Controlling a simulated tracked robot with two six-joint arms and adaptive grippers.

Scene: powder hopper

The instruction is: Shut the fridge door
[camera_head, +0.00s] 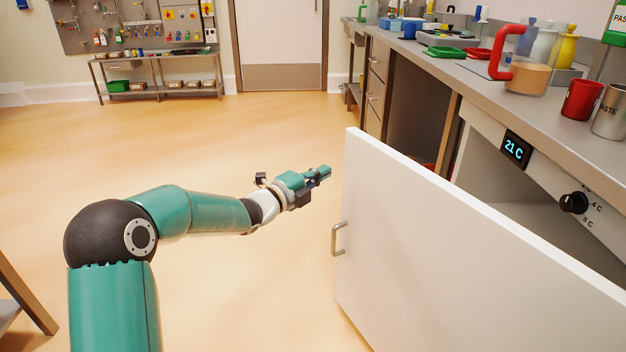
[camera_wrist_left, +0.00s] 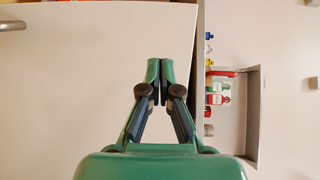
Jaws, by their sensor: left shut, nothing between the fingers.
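The white fridge door (camera_head: 450,240) stands wide open in the head view, swung out from the counter toward me. Its metal handle (camera_head: 339,239) is near the free edge. My left gripper (camera_head: 326,171) is shut and empty, left of the door's free edge in the picture; I cannot tell whether it touches the door. In the left wrist view the shut fingertips (camera_wrist_left: 160,68) show before a pale panel (camera_wrist_left: 70,90) with a metal handle (camera_wrist_left: 12,25) at its upper left. The fridge body (camera_head: 495,165) is partly hidden behind the door. My right gripper is out of view.
The counter (camera_head: 440,62) above the fridge carries a red-handled jug (camera_head: 528,75), a red mug (camera_head: 582,99) and a metal waste cup (camera_head: 611,110). A temperature display (camera_head: 516,149) and black knob (camera_head: 573,202) are on the fridge front. The floor left of the door is clear.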

